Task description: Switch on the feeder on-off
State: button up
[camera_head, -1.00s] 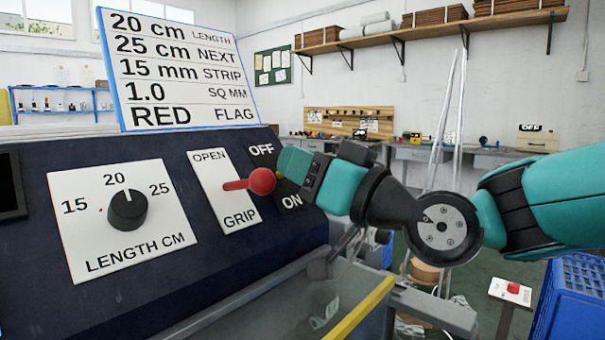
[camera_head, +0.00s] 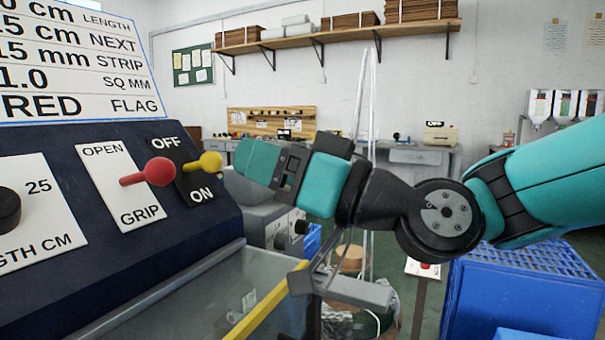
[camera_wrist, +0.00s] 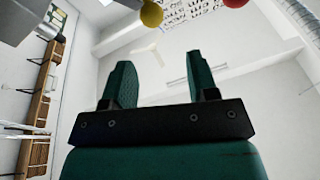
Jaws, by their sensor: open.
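The on-off switch is a black plate (camera_head: 190,184) marked OFF at the top and ON at the bottom, with a yellow-knobbed lever (camera_head: 207,162). The yellow knob sits between the two words and points out toward the camera. In the wrist view the yellow knob (camera_wrist: 151,14) is at the top, beyond and between the fingers. My gripper (camera_head: 245,160) is open and empty, to the right of the yellow knob and apart from it in the wrist view. It also shows in the wrist view (camera_wrist: 158,80).
Left of the switch is the OPEN/GRIP plate with a red-knobbed lever (camera_head: 160,171), which also shows in the wrist view (camera_wrist: 235,3). A length dial (camera_head: 8,210) is further left.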

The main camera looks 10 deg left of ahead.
jog(key=v, duration=0.2)
jog(key=r+v, duration=0.1)
jog(key=v, duration=0.1)
jog(key=shift+s+d+b, duration=0.1)
jog(key=shift+d+b, duration=0.25)
jog(key=shift+d, duration=0.15)
jog(key=s+d+f+m+g+h, duration=0.1)
jog(key=s+d+f+m+h, duration=0.1)
jog(key=s+d+f+h, duration=0.4)
jog(key=s+d+f+m+g+h, duration=0.15)
jog(key=d+f+h, duration=0.25)
jog(key=d+f, duration=0.45)
jog(key=s+d+f+m+g+h, duration=0.1)
jog(key=s+d+f+m+h, duration=0.15)
jog(key=d+f+h, duration=0.4)
notch_tip(320, 180, up, 26)
jog(key=s+d+p, duration=0.1)
jog(key=d+p, duration=0.1)
jog(key=p, duration=2.5)
jog(key=shift+s+r, duration=0.2)
jog(key=shift+s, duration=0.05)
